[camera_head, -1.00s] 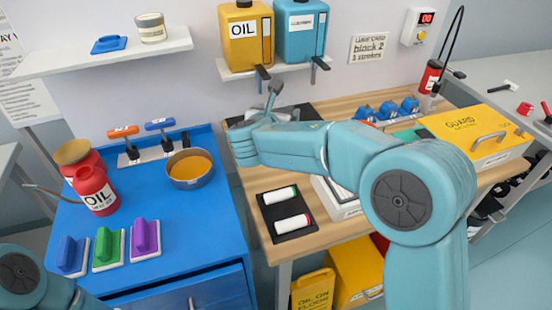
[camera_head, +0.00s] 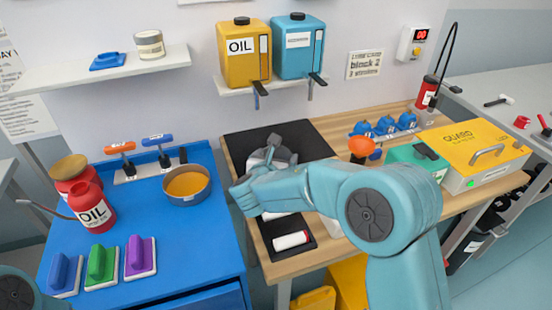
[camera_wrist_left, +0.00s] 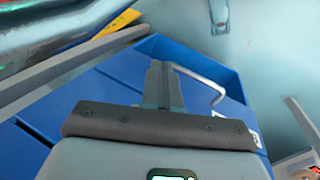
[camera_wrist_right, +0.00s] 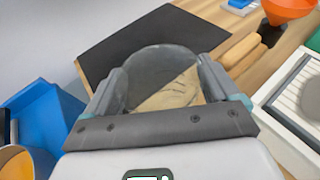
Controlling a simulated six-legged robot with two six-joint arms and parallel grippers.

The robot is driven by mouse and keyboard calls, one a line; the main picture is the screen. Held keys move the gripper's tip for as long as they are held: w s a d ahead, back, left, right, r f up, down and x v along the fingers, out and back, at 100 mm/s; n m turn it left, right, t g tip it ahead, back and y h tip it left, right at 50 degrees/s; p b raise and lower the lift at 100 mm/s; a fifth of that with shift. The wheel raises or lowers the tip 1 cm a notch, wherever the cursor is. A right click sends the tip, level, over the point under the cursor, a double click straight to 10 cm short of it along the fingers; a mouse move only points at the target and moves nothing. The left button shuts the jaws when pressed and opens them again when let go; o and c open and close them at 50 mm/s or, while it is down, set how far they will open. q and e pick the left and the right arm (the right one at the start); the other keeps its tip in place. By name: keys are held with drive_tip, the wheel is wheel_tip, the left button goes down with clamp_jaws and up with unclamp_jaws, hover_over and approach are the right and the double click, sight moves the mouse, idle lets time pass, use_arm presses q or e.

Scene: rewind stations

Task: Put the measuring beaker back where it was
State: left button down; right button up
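The measuring beaker, a clear grey round vessel, shows in the right wrist view (camera_wrist_right: 163,68) between the two fingers of my right gripper (camera_wrist_right: 162,88). The fingers meet its sides, and wood and black show through it. In the head view, my right gripper (camera_head: 274,150) is over the front left part of a black mat (camera_head: 300,137) on the wooden bench and hides much of the beaker. I cannot tell whether its base touches the mat. My left gripper (camera_wrist_left: 160,85) is shut and empty in the left wrist view, above blue drawers.
An oil tank (camera_head: 243,55) and a blue tank (camera_head: 298,50) with taps hang above the mat. An orange funnel (camera_head: 361,147), a green case (camera_head: 415,158) and a yellow guard box (camera_head: 470,150) stand to the right. A bowl (camera_head: 187,186) stands on the blue cabinet. A marker tray (camera_head: 302,252) is in front.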

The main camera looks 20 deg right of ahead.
drive_tip(key=shift+o, duration=0.3)
drive_tip(key=shift+w, duration=0.1)
drive_tip(key=shift+r+p, duration=0.3)
drive_tip(key=shift+r, duration=0.05)
drive_tip(key=b+v, duration=0.1)
drive_tip(key=v, duration=1.1)
drive_tip(key=shift+f, duration=0.2)
